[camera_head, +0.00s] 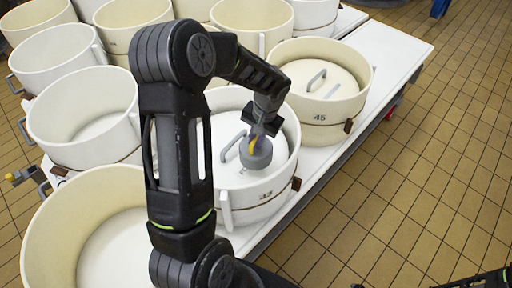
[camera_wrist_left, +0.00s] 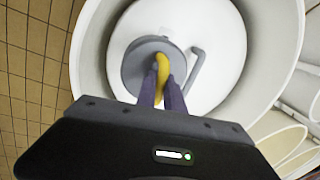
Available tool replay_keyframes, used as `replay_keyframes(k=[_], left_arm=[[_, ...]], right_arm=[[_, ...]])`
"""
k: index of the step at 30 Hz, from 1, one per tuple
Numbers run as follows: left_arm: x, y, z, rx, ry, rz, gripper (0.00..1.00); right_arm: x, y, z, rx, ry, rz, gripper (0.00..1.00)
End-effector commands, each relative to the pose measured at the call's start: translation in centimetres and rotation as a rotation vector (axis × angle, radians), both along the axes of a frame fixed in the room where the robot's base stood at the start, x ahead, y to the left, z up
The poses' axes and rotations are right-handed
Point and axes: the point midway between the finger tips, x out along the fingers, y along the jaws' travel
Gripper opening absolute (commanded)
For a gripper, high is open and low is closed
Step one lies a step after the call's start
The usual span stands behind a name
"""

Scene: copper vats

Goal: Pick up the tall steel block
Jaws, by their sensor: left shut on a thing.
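A grey round steel block (camera_head: 256,155) with a yellow part on top is at the white lid inside the vat marked with a number in the head view. It also shows in the left wrist view as a grey disc (camera_wrist_left: 140,62) with a yellow curved piece (camera_wrist_left: 161,75). My left gripper (camera_head: 258,137) points down from above and is shut on the yellow piece. Its two fingers (camera_wrist_left: 163,88) lie on either side of that piece. I cannot tell whether the block touches the lid. Dark parts of mine show at the lower right edge, and I cannot make out the right gripper's fingers.
The lid has a grey bar handle (camera_head: 233,146) close beside the block. The vat wall (camera_head: 291,125) surrounds it. The tiled floor (camera_head: 430,150) at right is clear.

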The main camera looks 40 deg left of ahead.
Motion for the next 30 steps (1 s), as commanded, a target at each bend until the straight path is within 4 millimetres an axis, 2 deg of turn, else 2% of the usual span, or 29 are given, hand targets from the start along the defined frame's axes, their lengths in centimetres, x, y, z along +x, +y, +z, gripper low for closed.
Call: replay_keyframes(k=[3,10,30], left_arm=[[0.3,0.0,2.3,0.003,-0.010,0.000,0.00],[0.2,0.0,4.9,0.002,-0.006,0.000,0.00],[0.1,0.0,5.3,0.001,-0.004,0.000,0.00]], right_arm=[[0.0,0.0,-0.4,0.001,-0.001,0.001,0.36],[0.1,0.0,-0.7,0.003,-0.003,0.001,0.36],[0.1,0.0,-0.7,0.003,-0.003,0.001,0.36]])
